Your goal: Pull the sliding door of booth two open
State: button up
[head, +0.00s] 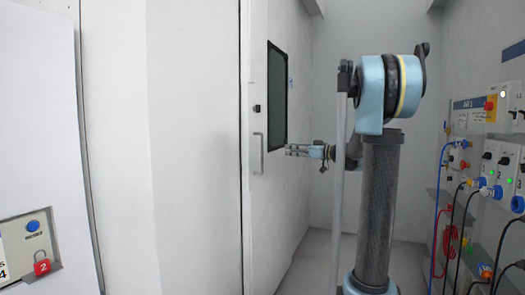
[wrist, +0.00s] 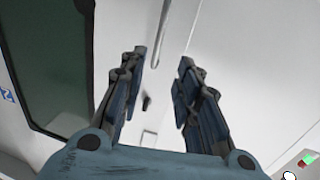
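The white sliding door (head: 265,215) stands left of centre in the head view. It has a dark window (head: 277,97), a small black fitting (head: 257,108) and an upright grey bar handle (head: 257,153). Its left edge lies along a dark vertical seam. My gripper (head: 289,151) is level with the handle and to its right, apart from it. In the wrist view my gripper (wrist: 163,60) is open and empty, its two fingers spread. The handle (wrist: 163,25) shows beyond and between the fingertips, and the window (wrist: 50,60) is at the left.
A wall panel (head: 490,160) with sockets, buttons and hanging cables stands at the right, beside my arm. At the far left is a white panel with a blue button (head: 33,226) and a red padlock (head: 42,266) marked 2. Grey floor (head: 312,262) is clear before the door.

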aim_at(262, 147)
jog(key=x, duration=1.7)
jog(key=shift+w+a+r, duration=0.15)
jog(key=shift+w+r, duration=0.05)
jog(key=shift+r, duration=0.05)
grip_shut()
